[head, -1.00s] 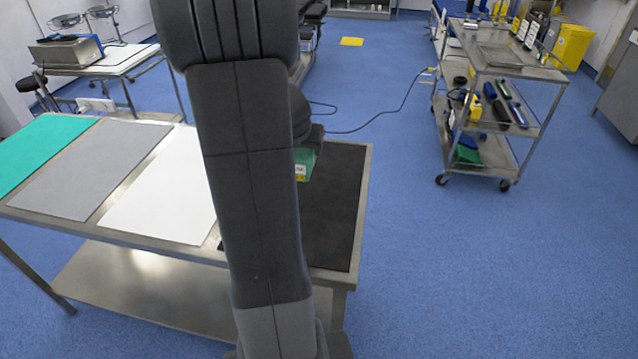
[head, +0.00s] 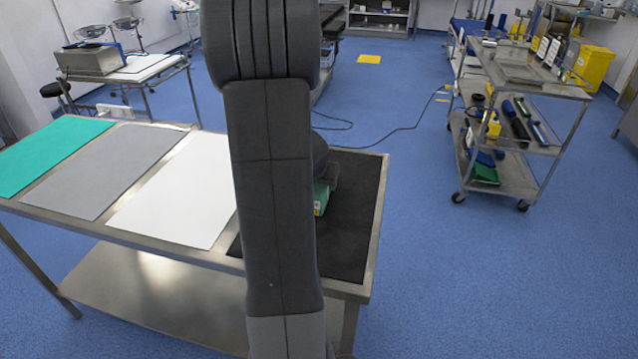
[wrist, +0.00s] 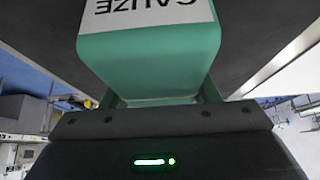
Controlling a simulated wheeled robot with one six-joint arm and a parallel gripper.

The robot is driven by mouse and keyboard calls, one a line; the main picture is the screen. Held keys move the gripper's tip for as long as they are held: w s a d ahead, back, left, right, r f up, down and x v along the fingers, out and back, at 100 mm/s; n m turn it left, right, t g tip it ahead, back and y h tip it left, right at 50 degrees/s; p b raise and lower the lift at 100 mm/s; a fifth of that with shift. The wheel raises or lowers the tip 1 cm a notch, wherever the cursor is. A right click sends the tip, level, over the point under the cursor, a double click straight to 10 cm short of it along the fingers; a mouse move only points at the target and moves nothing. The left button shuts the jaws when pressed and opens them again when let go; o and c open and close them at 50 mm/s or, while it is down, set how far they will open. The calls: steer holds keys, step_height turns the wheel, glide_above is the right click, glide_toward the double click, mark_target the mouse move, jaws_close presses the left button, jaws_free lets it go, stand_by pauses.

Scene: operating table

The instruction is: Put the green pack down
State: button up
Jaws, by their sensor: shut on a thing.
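The green pack (head: 321,199) shows beside my arm in the head view, mostly hidden behind it, over the black mat (head: 352,220) on the steel table. In the wrist view the green pack (wrist: 150,60) fills the middle, with a white label reading "GAUZE". My gripper (wrist: 160,100) is shut on the pack, with a finger at each side of it. In the head view my arm hides most of the gripper. I cannot tell whether the pack touches the mat.
A white mat (head: 175,190), a grey mat (head: 105,170) and a green mat (head: 45,155) lie to the left on the same table. A loaded steel trolley (head: 520,150) stands at the right, apart from the table. Blue floor lies between them.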

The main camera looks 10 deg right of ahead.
steer(key=o, duration=0.7)
steer(key=shift+f, duration=0.15)
steer(key=o, duration=0.4)
